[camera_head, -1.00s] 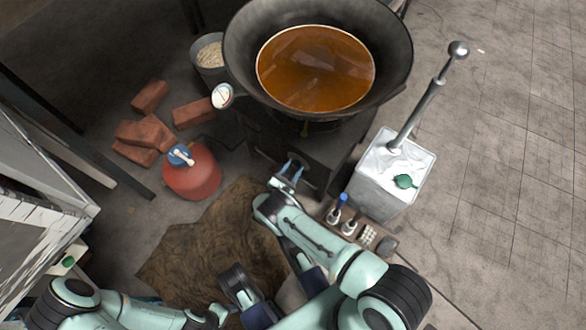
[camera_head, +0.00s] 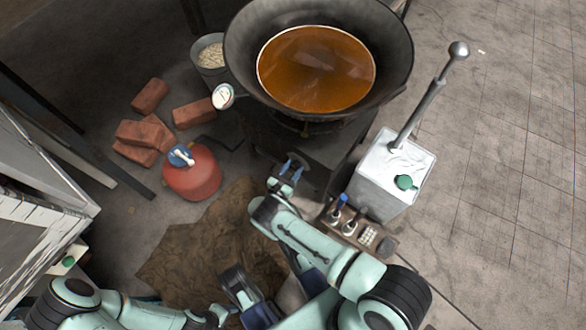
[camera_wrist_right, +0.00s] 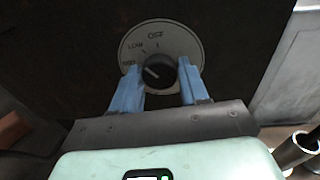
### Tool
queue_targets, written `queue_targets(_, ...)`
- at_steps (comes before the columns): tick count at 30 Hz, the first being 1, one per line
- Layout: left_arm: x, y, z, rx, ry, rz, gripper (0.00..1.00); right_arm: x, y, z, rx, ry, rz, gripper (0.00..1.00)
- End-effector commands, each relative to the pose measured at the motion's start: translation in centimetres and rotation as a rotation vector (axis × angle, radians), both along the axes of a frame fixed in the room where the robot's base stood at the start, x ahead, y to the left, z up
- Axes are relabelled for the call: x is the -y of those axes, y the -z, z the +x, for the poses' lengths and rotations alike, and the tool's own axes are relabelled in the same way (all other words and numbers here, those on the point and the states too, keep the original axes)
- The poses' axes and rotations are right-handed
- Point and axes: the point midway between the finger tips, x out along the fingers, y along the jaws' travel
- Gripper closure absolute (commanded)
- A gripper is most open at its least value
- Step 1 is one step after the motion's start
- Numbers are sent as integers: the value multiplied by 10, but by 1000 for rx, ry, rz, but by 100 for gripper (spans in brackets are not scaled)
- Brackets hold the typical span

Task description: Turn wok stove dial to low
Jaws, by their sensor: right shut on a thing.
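The stove dial (camera_wrist_right: 158,86) is a dark round knob with a white pointer line, on a pale plate (camera_wrist_right: 181,40) marked OFF, LOW and a partly blurred label at the left. The pointer slants up and left, below OFF; I cannot tell its exact mark. My right gripper (camera_wrist_right: 160,88) has its blue fingers on both sides of the knob, shut on it. In the head view my right gripper (camera_head: 291,168) is at the front of the dark stove (camera_head: 318,160), under the wok (camera_head: 390,55).
The wok holds brown liquid (camera_head: 315,70). A white metal box (camera_head: 380,185) with a lever stands right of the stove, with bottles (camera_head: 341,201) in front. A red canister (camera_head: 192,178) and bricks (camera_head: 150,95) lie left. The floor at right is clear.

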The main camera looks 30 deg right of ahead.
Motion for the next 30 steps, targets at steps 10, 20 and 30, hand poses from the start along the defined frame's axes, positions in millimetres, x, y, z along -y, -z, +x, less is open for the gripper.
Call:
queue_targets(10, 0, 0, 0, 0, 0, 0, 29, 0, 0, 0, 1, -1, 1, 30)
queue_targets(20, 0, -2, 3, 10, 1, 1, 29, -23, -1, -10, 1, -4, 2, 30)
queue_targets(30, 0, 0, 0, -1, 0, 0, 29, -90, -5, -44, 1, -5, 1, 30)
